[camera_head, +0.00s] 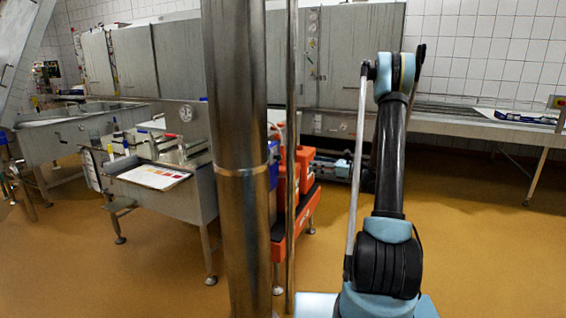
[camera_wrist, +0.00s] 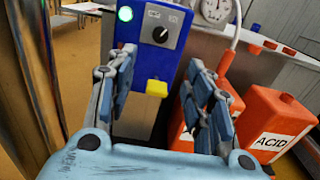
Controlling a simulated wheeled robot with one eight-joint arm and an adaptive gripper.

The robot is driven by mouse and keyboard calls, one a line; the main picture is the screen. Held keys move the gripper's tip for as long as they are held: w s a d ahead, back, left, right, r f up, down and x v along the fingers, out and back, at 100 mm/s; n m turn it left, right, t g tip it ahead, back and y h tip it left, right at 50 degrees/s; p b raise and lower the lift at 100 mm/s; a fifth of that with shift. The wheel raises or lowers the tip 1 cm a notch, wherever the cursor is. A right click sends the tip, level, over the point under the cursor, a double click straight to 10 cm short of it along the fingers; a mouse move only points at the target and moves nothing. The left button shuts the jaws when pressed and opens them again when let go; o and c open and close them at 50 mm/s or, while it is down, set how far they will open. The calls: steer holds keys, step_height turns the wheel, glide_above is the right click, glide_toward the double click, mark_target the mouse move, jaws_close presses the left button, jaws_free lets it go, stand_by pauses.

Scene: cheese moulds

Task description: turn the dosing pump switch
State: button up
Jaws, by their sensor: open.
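The dosing pump (camera_wrist: 178,58) is a blue box in the wrist view, with a lit green lamp (camera_wrist: 125,14) at its upper left. Its switch (camera_wrist: 160,34) is a round black knob with a white pointer mark, on a grey panel below small symbols. A yellow block (camera_wrist: 157,88) sticks out at the lower part of the box. My gripper (camera_wrist: 162,62) is open and empty, one finger to each side of the pump's front. The switch shows beyond and between the fingertips, apart from them. In the head view a strip of blue (camera_head: 273,165) shows beside the steel pole.
Orange canisters (camera_wrist: 270,122), one labelled ACID, stand right of the pump; a pale hose (camera_wrist: 235,30) rises from them. A round gauge (camera_wrist: 215,9) sits behind. In the head view a steel pole (camera_head: 235,120) stands left of my arm. Yellow floor (camera_head: 490,240) is clear at right.

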mark_target(278, 158)
steer(key=x, duration=1.7)
steer(key=shift+a, duration=0.15)
steer(key=shift+c, duration=0.4)
steer(key=shift+w, duration=0.1)
steer(key=c, duration=0.9)
